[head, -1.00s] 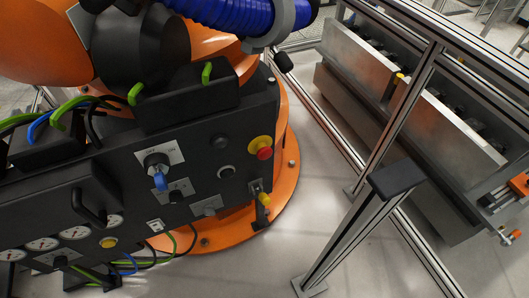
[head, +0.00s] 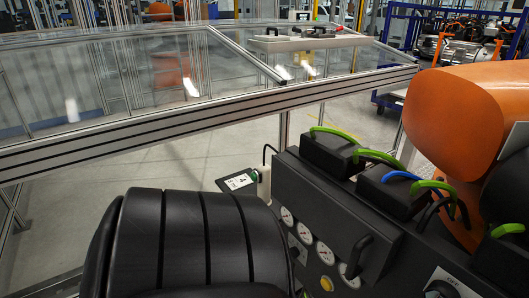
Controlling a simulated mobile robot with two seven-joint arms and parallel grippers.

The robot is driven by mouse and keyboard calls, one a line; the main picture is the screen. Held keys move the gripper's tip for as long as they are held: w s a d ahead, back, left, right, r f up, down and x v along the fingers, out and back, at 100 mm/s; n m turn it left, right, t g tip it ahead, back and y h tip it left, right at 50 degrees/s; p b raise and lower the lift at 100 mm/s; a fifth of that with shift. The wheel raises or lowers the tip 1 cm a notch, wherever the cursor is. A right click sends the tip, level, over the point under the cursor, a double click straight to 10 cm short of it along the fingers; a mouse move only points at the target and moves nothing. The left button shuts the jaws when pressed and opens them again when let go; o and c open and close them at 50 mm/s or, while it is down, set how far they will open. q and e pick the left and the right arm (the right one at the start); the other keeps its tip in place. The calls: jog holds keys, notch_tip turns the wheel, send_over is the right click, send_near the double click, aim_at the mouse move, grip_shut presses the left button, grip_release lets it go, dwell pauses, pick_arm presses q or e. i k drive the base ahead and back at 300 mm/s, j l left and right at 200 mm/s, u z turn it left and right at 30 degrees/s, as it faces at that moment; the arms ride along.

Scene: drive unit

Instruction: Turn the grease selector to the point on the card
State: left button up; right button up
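The dark drive unit panel (head: 330,222) fills the lower right of the head view. A small white card with dark marks (head: 240,181) sits on a black holder at the panel's far left end; its marking is too small to read. A small dark knob on a pale plate (head: 297,250) is below the gauges, partly hidden. A larger dark knob on a white plate (head: 443,287) is cut by the bottom edge. I cannot tell which knob is the grease selector. Neither gripper is in view.
Several round gauges (head: 324,252), a yellow button (head: 327,284) and a black handle (head: 359,256) are on the panel. Green and blue cables run above, with an orange robot body (head: 450,115) at right. A clear-panelled fence (head: 200,118) stands behind. A large black ribbed shape hides the lower left.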

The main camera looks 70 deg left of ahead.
aim_at(295, 252)
jog(key=u, duration=2.6)
